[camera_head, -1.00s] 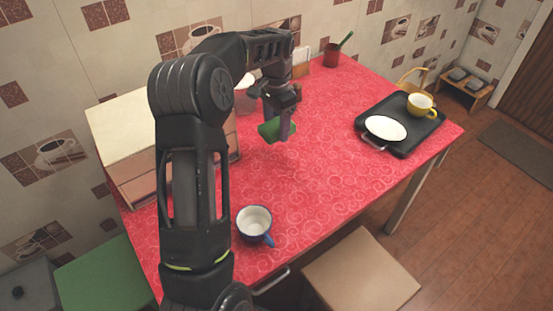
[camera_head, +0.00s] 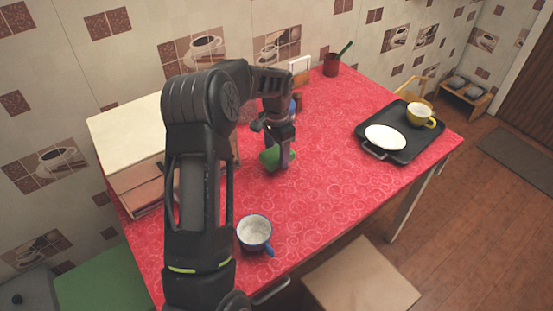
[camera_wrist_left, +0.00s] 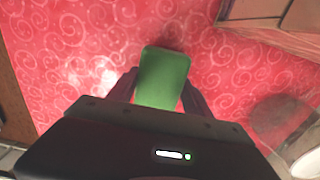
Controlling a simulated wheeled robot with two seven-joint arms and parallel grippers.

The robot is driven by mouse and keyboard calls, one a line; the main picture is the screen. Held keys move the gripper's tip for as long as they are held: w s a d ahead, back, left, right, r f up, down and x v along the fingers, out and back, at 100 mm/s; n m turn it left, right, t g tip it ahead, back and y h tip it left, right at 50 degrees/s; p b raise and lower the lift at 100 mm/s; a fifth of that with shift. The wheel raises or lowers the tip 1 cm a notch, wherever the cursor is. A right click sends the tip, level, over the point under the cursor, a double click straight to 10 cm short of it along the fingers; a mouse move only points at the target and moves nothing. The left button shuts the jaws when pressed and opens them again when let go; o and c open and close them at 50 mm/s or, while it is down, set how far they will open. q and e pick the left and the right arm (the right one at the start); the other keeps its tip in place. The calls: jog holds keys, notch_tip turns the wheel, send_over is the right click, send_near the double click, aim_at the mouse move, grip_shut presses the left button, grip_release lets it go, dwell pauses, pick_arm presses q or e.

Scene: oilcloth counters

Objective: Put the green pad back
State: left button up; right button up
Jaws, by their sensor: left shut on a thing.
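The green pad (camera_head: 271,158) is a small flat piece with rounded corners. My left gripper (camera_head: 284,164) is shut on it over the red counter, left of the counter's middle. In the left wrist view the pad (camera_wrist_left: 163,77) shows between the two fingers, sticking out past their tips. The red patterned cloth lies beyond it. I cannot tell whether the pad touches the cloth. My right gripper is not in view.
A wooden box with compartments (camera_head: 124,123) stands left of my left arm. A blue and white cup (camera_head: 254,232) stands near the front edge. A black tray (camera_head: 403,147) with a white plate (camera_head: 385,137) and a yellow cup (camera_head: 421,115) is at the right. The counter's middle is clear.

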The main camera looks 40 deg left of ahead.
aim_at(276, 160)
pick_arm(q)
jog(key=shift+f, duration=1.4)
jog(key=shift+f, duration=0.2)
jog(key=o, duration=1.3)
jog(key=shift+r, duration=0.2)
notch_tip(276, 160, up, 12)
